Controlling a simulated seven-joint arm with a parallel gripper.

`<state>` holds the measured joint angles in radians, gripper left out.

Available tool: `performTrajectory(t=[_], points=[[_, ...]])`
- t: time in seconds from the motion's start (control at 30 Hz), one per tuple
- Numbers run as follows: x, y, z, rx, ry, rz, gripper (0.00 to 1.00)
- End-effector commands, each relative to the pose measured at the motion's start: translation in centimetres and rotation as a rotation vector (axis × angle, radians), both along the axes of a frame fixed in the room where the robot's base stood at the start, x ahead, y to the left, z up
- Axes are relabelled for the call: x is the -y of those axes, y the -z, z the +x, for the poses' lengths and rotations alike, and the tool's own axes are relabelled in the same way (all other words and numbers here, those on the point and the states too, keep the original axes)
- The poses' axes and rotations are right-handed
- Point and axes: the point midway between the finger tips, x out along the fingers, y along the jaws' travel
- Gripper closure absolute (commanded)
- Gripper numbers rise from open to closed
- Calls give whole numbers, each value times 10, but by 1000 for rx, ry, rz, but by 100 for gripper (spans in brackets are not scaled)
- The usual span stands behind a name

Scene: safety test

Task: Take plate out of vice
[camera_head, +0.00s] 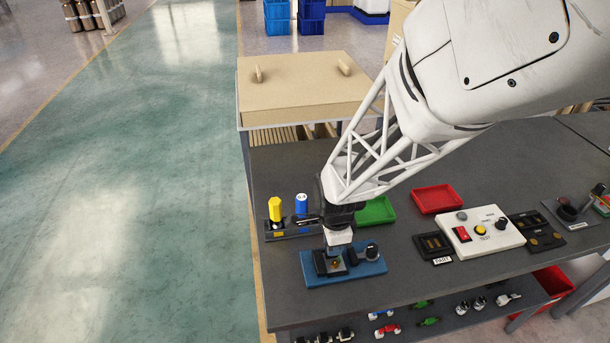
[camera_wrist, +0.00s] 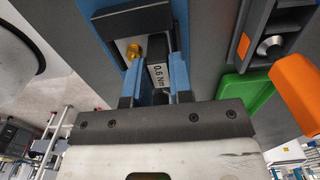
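The vice (camera_head: 318,262) stands on a blue base (camera_head: 372,270) near the front left of the dark workbench. A small light grey piece with a brass round part, possibly the plate (camera_head: 337,266), shows between dark blocks of the vice. In the wrist view the brass part (camera_wrist: 133,50) lies beyond the fingers. My gripper (camera_head: 338,246) points down right over the vice. In the wrist view its two fingers (camera_wrist: 155,88) are apart, with a dark part labelled "0.6 Nm" (camera_wrist: 158,72) between them. Whether they touch it is unclear. The gripper hides much of the vice.
A holder with a yellow-handled tool (camera_head: 275,209) and a blue one (camera_head: 301,204) stands close behind-left. A green tray (camera_head: 376,211) and red tray (camera_head: 437,199) lie behind. A white button panel (camera_head: 480,231) stands at right.

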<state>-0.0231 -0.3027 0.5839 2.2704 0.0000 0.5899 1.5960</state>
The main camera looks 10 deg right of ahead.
Motion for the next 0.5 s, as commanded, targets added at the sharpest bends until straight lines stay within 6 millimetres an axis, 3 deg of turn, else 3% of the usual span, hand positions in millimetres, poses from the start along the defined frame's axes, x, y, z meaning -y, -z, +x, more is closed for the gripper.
performTrajectory(t=[0.13,0.5], points=[[0,0,0,0,0,0,100],[0,-9,0,1,0,0,100]])
